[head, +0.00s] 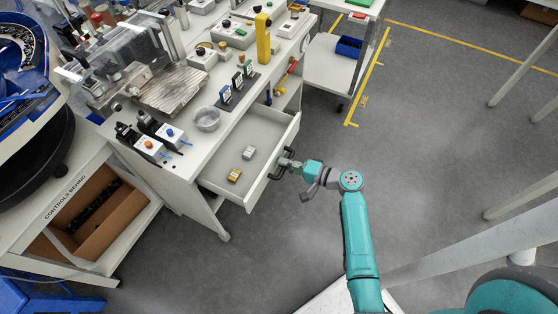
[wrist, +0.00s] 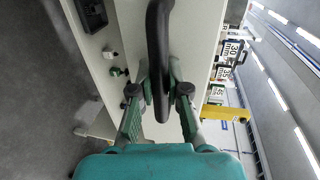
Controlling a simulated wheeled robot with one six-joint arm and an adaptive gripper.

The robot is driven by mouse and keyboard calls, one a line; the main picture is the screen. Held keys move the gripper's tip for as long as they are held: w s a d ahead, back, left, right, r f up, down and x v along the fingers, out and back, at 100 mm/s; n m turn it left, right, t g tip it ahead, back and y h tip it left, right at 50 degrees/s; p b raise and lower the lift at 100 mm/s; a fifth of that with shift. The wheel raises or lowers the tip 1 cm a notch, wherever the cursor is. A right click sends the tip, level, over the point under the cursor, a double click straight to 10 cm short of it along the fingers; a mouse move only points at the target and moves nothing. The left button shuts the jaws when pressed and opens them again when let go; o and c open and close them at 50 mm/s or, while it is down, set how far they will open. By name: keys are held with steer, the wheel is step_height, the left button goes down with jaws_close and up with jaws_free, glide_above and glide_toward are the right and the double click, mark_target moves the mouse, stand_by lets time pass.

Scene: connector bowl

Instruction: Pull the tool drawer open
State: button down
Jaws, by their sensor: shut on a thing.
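The tool drawer (head: 262,137) is pulled well out of the white bench, with its inside in view. A gold block (head: 234,175) and a grey block (head: 249,152) lie on its floor. My gripper (head: 285,163) is at the drawer's front, shut on the black handle (head: 276,172). In the wrist view the handle (wrist: 158,50) runs between the two fingers of my gripper (wrist: 160,92), with the white drawer front (wrist: 193,40) behind it. The finger contact itself is partly hidden by the handle.
The bench top above holds a metal bowl (head: 206,119), small boxes with buttons (head: 170,135) and a yellow post (head: 263,38). An open bin (head: 92,215) is at the lower left. Grey floor (head: 420,130) to the right of the drawer is clear.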

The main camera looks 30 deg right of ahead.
stand_by(0.3)
steer(key=c, duration=1.1)
jaws_free()
steer(key=shift+c, duration=0.2)
steer(key=shift+d, duration=0.1)
steer(key=v, duration=1.2)
